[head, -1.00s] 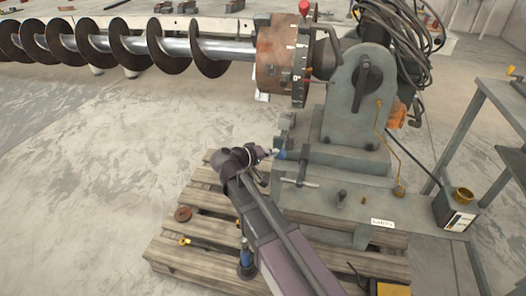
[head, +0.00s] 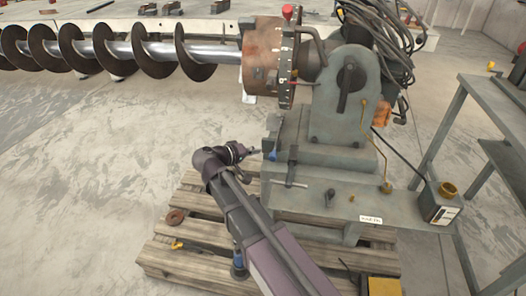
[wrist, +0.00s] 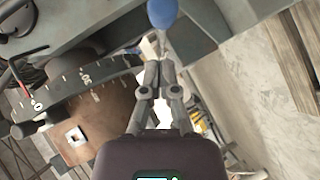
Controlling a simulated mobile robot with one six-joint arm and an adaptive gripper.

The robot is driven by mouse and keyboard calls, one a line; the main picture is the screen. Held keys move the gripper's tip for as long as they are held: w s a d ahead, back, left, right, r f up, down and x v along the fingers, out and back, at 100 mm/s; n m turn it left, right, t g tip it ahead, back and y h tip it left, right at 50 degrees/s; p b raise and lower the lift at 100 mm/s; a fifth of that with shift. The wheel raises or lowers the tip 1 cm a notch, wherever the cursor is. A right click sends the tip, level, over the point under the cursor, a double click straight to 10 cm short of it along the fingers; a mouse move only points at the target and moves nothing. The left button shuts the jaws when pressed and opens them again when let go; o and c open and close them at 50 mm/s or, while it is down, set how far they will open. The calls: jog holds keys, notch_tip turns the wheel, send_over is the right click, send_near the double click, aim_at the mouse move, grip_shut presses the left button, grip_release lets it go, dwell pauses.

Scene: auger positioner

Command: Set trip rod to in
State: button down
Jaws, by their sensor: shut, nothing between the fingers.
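A blue ball knob on a thin rod, which looks like the trip rod, shows at the top of the wrist view (wrist: 163,13). In the head view the small blue knob (head: 272,155) sits at the left side of the grey machine base. My gripper (wrist: 160,66) is shut and empty, with its tips just short of the knob and close to the thin rod; I cannot tell if they touch. In the head view my gripper (head: 253,150) is just left of the knob. How far the rod is pushed in cannot be told.
A graduated ring (head: 287,62) and rusty drum (head: 259,60) carry the long auger (head: 150,50). A T-handled clamp (head: 291,170) stands right of the knob. A crank (head: 347,85) is on the grey housing. A wooden pallet (head: 190,262) lies below. Open floor is at left.

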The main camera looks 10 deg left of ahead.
jog(key=p+v, duration=0.2)
jog(key=v, duration=0.8)
jog(key=shift+a+p, duration=0.35)
jog(key=shift+p, duration=0.05)
